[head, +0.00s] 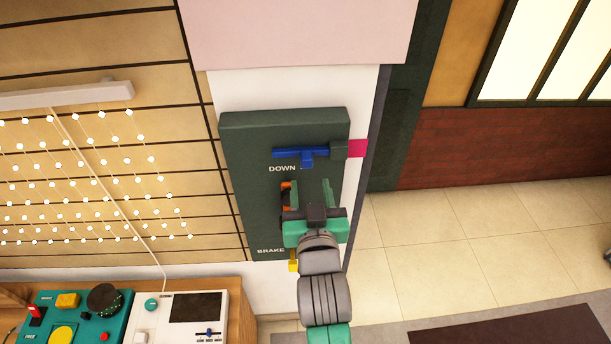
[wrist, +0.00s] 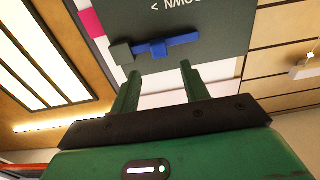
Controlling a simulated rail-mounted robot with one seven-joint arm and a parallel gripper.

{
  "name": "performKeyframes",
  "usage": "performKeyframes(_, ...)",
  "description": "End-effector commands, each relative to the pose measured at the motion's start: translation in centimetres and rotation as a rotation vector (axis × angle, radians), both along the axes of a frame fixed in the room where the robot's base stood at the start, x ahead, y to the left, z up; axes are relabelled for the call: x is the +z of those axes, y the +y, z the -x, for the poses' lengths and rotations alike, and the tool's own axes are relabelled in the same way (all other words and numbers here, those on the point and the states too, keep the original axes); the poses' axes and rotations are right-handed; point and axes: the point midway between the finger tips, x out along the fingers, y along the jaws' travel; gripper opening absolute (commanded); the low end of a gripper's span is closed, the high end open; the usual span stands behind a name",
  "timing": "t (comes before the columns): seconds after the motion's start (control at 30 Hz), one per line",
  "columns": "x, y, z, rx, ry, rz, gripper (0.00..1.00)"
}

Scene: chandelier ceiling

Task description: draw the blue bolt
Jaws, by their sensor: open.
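The blue bolt (head: 290,153) lies level near the top of a dark green panel (head: 245,185), above the word DOWN, with a short blue knob hanging below it. Its right end meets a dark green block (head: 339,150). In the wrist view the blue bolt (wrist: 180,42) shows just beyond the fingertips, with the block (wrist: 122,52) at its left end. My gripper (head: 311,186) is open and empty, below the bolt and apart from it. Its two green fingers also show in the wrist view (wrist: 161,74), pointing toward the bolt.
An orange part (head: 286,195) is partly hidden behind my gripper. A yellow piece (head: 293,262) sits below, near the word BRAKE. A pink patch (head: 357,148) is right of the block. A console with knobs (head: 85,318) stands lower left; a string-light curtain hangs above it.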

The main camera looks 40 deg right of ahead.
Motion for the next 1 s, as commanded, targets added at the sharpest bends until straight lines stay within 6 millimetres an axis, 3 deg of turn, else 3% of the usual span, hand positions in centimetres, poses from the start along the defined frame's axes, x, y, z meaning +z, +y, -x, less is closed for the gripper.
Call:
performKeyframes(0.17,-0.3,-0.6,-0.1,-0.008,0.005,-0.001,0.45)
performKeyframes(0.6,-0.3,-4.8,-5.7,-0.006,0.005,-0.002,0.45)
performKeyframes(0.9,-0.3,-5.0,-6.1,-0.005,0.004,-0.001,0.45)
performKeyframes(0.93,-0.3,-5.0,-6.1,-0.005,0.004,-0.001,0.43)
performKeyframes(1.0,-0.3,-5.0,-6.1,-0.005,0.004,-0.001,0.3)
